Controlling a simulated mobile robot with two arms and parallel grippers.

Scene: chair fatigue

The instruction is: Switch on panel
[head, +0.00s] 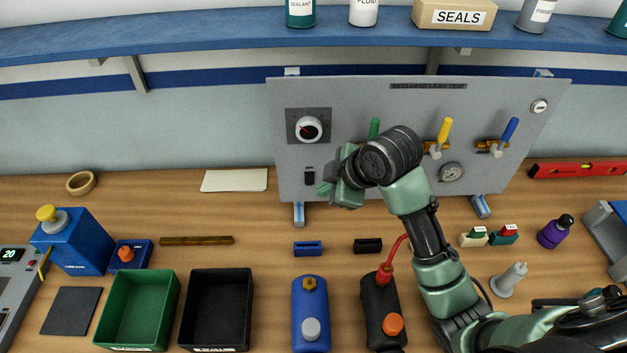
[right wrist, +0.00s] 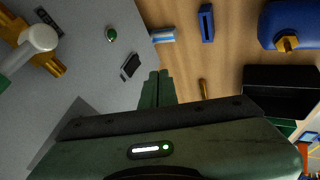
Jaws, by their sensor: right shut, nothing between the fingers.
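The grey panel (head: 400,100) stands upright at the back of the bench. A small black rocker switch (head: 310,178) sits at its lower left, below a round dial (head: 308,129). The switch also shows in the right wrist view (right wrist: 130,66), with a small green round light or button (right wrist: 110,34) near it. My right gripper (head: 324,189) is shut and empty, in front of the panel just right of the switch. In the wrist view its fingertips (right wrist: 158,76) point near the switch, with a visible gap. My left gripper is not in view.
My right arm hides part of the panel and the green-handled valve (head: 374,128). Yellow (head: 445,130) and blue (head: 510,130) valve handles stand to the right. Blue (head: 307,248) and black (head: 368,246) blocks, bottles and bins (head: 173,300) stand on the bench. A blue shelf (head: 200,35) runs above.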

